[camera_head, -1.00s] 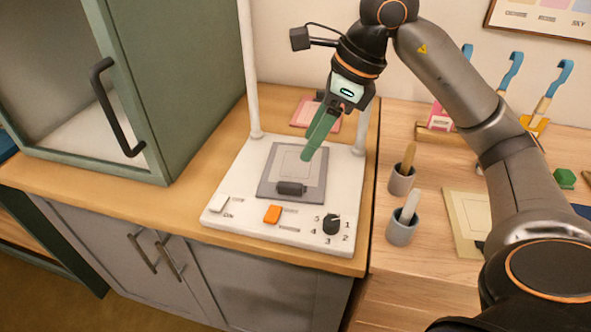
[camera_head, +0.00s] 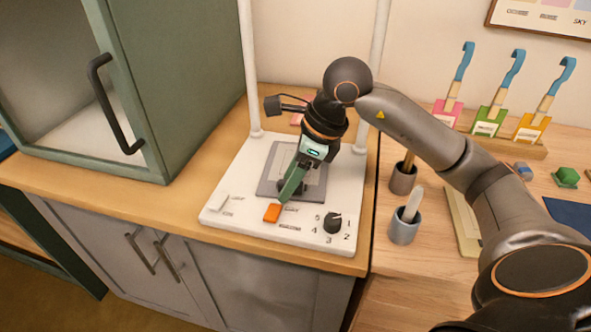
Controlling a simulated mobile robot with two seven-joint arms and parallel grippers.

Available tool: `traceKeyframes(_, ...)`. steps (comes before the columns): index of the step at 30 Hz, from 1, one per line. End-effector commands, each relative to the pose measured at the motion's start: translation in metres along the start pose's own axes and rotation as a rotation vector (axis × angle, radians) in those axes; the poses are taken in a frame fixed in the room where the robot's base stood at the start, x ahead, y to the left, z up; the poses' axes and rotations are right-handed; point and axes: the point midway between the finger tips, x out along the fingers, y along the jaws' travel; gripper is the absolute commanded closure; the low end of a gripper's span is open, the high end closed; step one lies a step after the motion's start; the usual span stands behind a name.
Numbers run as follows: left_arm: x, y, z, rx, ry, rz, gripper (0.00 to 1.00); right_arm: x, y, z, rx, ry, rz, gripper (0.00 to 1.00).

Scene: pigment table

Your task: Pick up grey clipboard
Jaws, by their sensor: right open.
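The grey clipboard (camera_head: 269,183) lies flat on the white panel of a stand, with a lighter sheet on it. Its dark clip at the near edge is hidden behind my right gripper. My right gripper (camera_head: 284,196), with green fingers, is open and points down over the clipboard's near edge, close to the orange switch. I cannot tell whether the fingers touch the clipboard. My left gripper is out of view.
The white stand (camera_head: 222,206) has two posts, an orange switch (camera_head: 272,212) and a black dial (camera_head: 333,222). A green cabinet (camera_head: 185,100) stands at left. Grey cups (camera_head: 404,230) with tools stand at right.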

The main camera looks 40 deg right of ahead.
Motion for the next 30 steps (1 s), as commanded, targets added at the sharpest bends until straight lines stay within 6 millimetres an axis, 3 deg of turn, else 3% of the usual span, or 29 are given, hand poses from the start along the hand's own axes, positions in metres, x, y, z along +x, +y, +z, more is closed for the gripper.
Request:
traceKeyframes(3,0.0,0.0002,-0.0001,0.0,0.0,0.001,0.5,-0.0003,-0.0001,0.0001,0.0,0.0,0.0,0.47)
traceKeyframes(17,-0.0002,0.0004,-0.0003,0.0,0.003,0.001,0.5,-0.0006,-0.0002,0.0,0.0,0.0,0.0,0.99)
traceKeyframes(30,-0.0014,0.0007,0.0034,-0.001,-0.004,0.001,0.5,-0.0011,-0.0004,0.0004,0.0,-0.002,-0.001,1.0)
